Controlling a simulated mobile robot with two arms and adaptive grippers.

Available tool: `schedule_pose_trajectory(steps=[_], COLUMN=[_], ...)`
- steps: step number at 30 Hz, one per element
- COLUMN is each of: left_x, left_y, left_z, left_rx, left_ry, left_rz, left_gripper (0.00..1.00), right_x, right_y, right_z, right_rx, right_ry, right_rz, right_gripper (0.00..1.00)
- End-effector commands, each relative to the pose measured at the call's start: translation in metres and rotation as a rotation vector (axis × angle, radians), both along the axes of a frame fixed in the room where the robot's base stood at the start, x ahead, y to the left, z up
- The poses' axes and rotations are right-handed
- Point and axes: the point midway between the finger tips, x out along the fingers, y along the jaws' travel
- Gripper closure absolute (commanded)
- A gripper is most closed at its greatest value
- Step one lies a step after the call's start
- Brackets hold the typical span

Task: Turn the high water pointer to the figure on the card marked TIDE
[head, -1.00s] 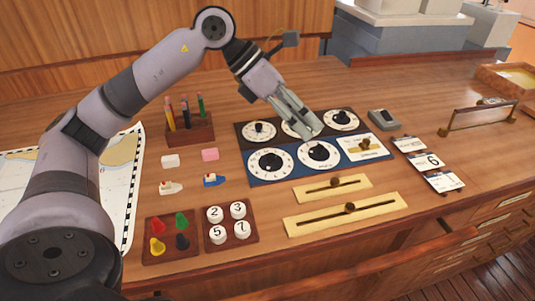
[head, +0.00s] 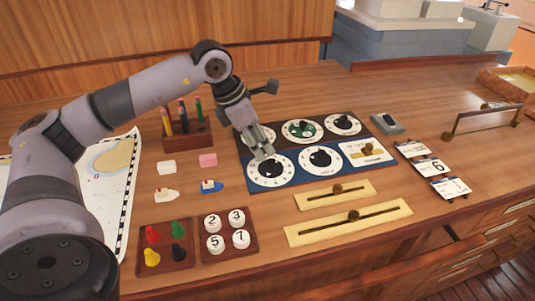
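A panel of dials lies on the desk. Its dark back row has a left dial (head: 243,141) partly hidden by my gripper, a green-centred middle dial (head: 290,133) and a right dial (head: 342,125). Its blue front row has a left dial (head: 268,174), a middle dial (head: 321,160) and a white plate with a small lever (head: 366,152). The dial lettering is too small to read. My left gripper (head: 265,153) points down over the two left dials, fingers slightly apart and empty; contact is unclear. Three cards stand right: back (head: 412,149), middle showing 6 (head: 436,167), front (head: 451,187). I cannot read which says TIDE.
Two brass slider plates (head: 310,201) lie in front of the panel. Trays of coloured pegs (head: 165,246) and numbered discs (head: 228,234) are at front left. A pencil rack (head: 190,136) stands behind. A grey device (head: 387,123) and a brass rail (head: 485,120) are at right.

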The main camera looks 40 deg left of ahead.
Motion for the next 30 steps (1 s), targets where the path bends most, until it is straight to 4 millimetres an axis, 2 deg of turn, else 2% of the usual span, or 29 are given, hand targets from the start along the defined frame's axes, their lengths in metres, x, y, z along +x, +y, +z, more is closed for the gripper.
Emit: schedule_pose_trajectory(steps=[4,10,21,30], left_x=[0.008,0.016,0.017,0.017], left_y=[-0.007,-0.012,-0.013,-0.013], left_z=[-0.025,-0.046,-0.051,-0.051], left_rx=[0.0,-0.001,0.0,0.0], left_ry=[0.004,0.001,0.0,0.0], left_rz=[-0.001,0.001,0.0,0.0], left_gripper=[0.6,0.6,0.6,0.8], right_x=[0.0,0.0,0.0,0.001], right_y=[0.0,0.003,0.009,0.007], right_z=[0.005,0.007,0.007,0.007], right_rx=[0.0,0.003,0.011,0.008], right_ry=[0.0,0.0,-0.001,-0.002], right_rz=[0.0,-0.002,-0.003,-0.002], right_gripper=[0.6,0.6,0.6,0.6])
